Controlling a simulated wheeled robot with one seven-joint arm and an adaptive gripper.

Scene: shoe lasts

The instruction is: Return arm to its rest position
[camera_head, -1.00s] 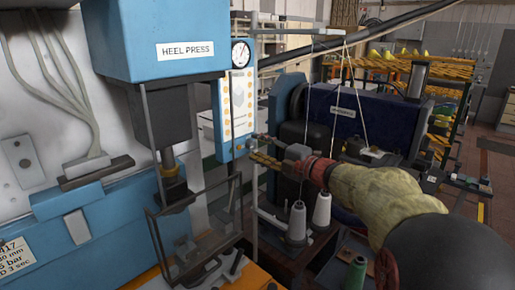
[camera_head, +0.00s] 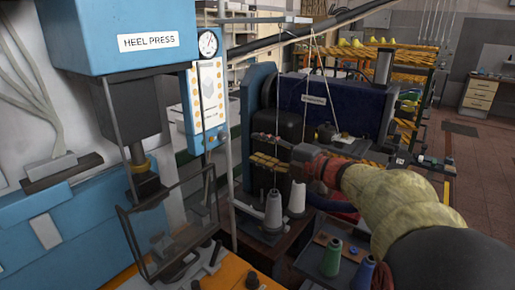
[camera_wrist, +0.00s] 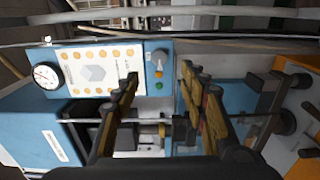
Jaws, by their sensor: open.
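My gripper (camera_head: 268,151) is in the middle of the head view, at the end of my arm, which reaches in from the right. Its fingers point left, toward the heel press (camera_head: 133,40). In the wrist view the two fingers of my gripper (camera_wrist: 165,100) are spread apart, with nothing between them. Beyond them are the press's control panel (camera_wrist: 100,75) with orange dots, the round gauge (camera_wrist: 47,75) and blue casing. I cannot tell the exact gap between the fingertips and the press.
Grey thread cones (camera_head: 274,212) stand below my gripper. Green and blue spools (camera_head: 332,257) sit on a tray near my arm. A dark blue machine (camera_head: 335,108) stands behind my gripper. Open floor (camera_head: 490,190) lies at the right.

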